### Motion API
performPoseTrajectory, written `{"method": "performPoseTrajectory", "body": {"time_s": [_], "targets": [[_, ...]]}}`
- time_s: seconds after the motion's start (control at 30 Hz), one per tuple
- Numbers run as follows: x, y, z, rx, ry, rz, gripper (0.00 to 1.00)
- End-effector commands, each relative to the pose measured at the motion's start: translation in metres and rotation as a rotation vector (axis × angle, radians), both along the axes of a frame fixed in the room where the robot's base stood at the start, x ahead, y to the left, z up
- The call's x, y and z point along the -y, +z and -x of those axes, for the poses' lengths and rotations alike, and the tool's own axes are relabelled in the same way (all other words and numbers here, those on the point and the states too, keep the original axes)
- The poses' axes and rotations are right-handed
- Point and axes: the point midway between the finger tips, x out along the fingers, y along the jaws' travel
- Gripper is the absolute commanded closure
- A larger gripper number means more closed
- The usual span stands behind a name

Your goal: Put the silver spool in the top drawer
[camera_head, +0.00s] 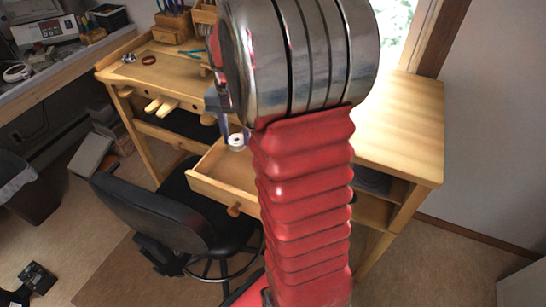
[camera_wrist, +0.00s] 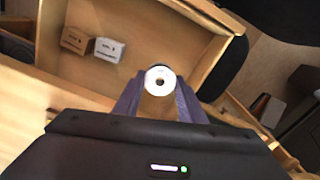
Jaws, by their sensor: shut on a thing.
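The silver spool (camera_wrist: 160,80) is a small pale ring with a dark hole, seen end-on between the fingertips of my gripper (camera_wrist: 160,92) in the wrist view. My gripper is shut on it. In the head view the spool (camera_head: 236,141) hangs under my gripper (camera_head: 232,132), in front of the workbench and by the back left corner of the open drawer (camera_head: 222,196). In the wrist view the open drawer (camera_wrist: 150,42) lies beyond the spool, which appears over its edge area. Its exact height cannot be told. My arm hides part of the drawer in the head view.
A brown box (camera_wrist: 74,40) and a white box (camera_wrist: 108,50) sit in the drawer's left part in the wrist view; the rest of its floor looks clear. A black chair (camera_head: 165,215) stands before the drawer. The wooden workbench (camera_head: 405,120) extends behind.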

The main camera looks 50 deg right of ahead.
Motion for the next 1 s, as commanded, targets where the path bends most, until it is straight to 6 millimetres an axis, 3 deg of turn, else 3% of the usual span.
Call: {"method": "performPoseTrajectory", "body": {"time_s": [0.17, 0.6, 1.0], "targets": [[0.000, -0.004, 0.000, -0.001, 0.001, 0.000, 0.86], [-0.001, -0.061, 0.000, -0.002, 0.002, -0.001, 0.86], [0.000, -0.066, 0.000, -0.002, 0.002, -0.001, 0.86]]}}
